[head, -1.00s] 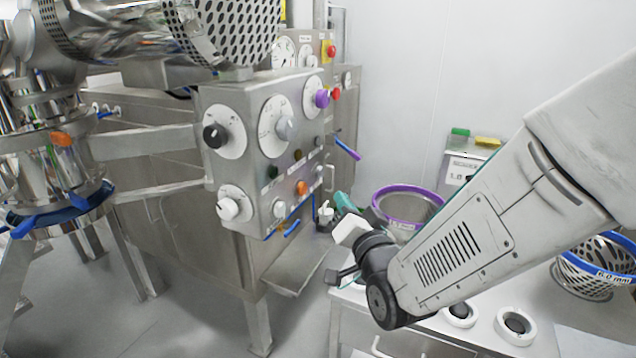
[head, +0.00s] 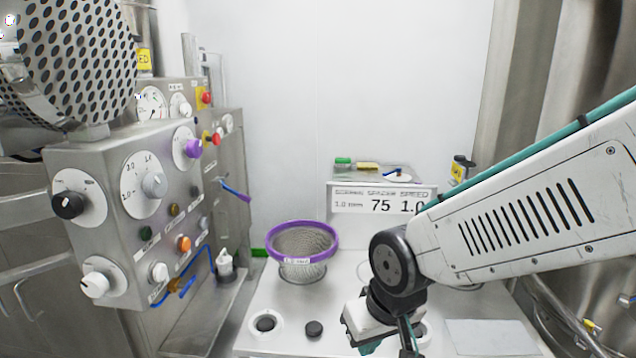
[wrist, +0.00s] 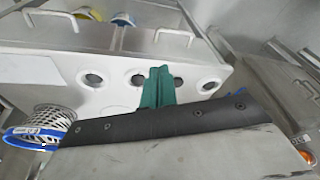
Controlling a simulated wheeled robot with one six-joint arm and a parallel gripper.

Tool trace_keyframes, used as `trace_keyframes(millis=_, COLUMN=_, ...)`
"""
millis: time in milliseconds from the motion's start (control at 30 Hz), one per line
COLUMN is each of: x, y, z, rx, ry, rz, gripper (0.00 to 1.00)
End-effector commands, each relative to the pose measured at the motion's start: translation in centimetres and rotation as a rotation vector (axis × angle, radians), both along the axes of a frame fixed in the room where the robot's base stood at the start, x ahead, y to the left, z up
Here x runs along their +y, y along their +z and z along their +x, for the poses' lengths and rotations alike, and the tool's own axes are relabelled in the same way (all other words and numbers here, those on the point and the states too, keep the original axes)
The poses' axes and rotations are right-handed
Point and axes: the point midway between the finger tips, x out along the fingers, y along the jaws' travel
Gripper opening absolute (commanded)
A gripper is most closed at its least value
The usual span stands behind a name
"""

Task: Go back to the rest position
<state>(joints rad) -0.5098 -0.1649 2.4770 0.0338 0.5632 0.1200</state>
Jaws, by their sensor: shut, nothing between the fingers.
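My gripper (head: 388,345) hangs low at the right of centre in the head view, in front of the white bench (head: 285,300). Its teal fingers run off the bottom edge there. In the wrist view the teal fingers (wrist: 157,88) are together with nothing between them. My arm comes in from the right edge of the head view, bent at the dark round joint.
A purple-rimmed sieve basket (head: 302,240) stands on the bench, left of my gripper. A sign box (head: 380,200) stands behind. The control panel (head: 130,215) is at the left. A blue-rimmed basket (wrist: 40,130) shows in the wrist view.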

Motion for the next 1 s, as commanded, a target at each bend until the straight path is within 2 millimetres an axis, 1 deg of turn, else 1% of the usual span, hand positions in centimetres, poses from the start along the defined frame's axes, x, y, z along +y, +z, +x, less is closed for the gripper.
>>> trace_keyframes(millis=33, x=-2.9, y=1.5, z=-1.5, rx=0.047, ry=-0.022, rz=-0.033, gripper=0.00)
trace_keyframes(millis=67, x=-4.5, y=2.2, z=-2.6, rx=0.081, ry=-0.030, rz=-0.054, gripper=0.00)
trace_keyframes(millis=100, x=-6.4, y=3.0, z=-4.1, rx=0.123, ry=-0.046, rz=-0.078, gripper=0.00)
trace_keyframes(millis=167, x=-9.0, y=4.4, z=-6.3, rx=0.178, ry=-0.072, rz=-0.104, gripper=0.00)
trace_keyframes(millis=200, x=-10.6, y=5.3, z=-7.7, rx=0.206, ry=-0.092, rz=-0.117, gripper=0.00)
trace_keyframes(millis=300, x=-13.9, y=7.2, z=-11.0, rx=0.252, ry=-0.157, rz=-0.131, gripper=0.00)
trace_keyframes(millis=400, x=-16.0, y=8.7, z=-12.9, rx=0.236, ry=-0.235, rz=-0.120, gripper=0.00)
trace_keyframes(millis=500, x=-17.3, y=9.8, z=-13.4, rx=0.177, ry=-0.301, rz=-0.100, gripper=0.00)
trace_keyframes(millis=600, x=-18.1, y=10.5, z=-13.6, rx=0.139, ry=-0.350, rz=-0.088, gripper=0.00)
trace_keyframes(millis=700, x=-18.5, y=10.6, z=-13.6, rx=0.133, ry=-0.369, rz=-0.086, gripper=0.00)
trace_keyframes(millis=1000, x=-18.5, y=10.6, z=-13.6, rx=0.134, ry=-0.369, rz=-0.086, gripper=0.00)
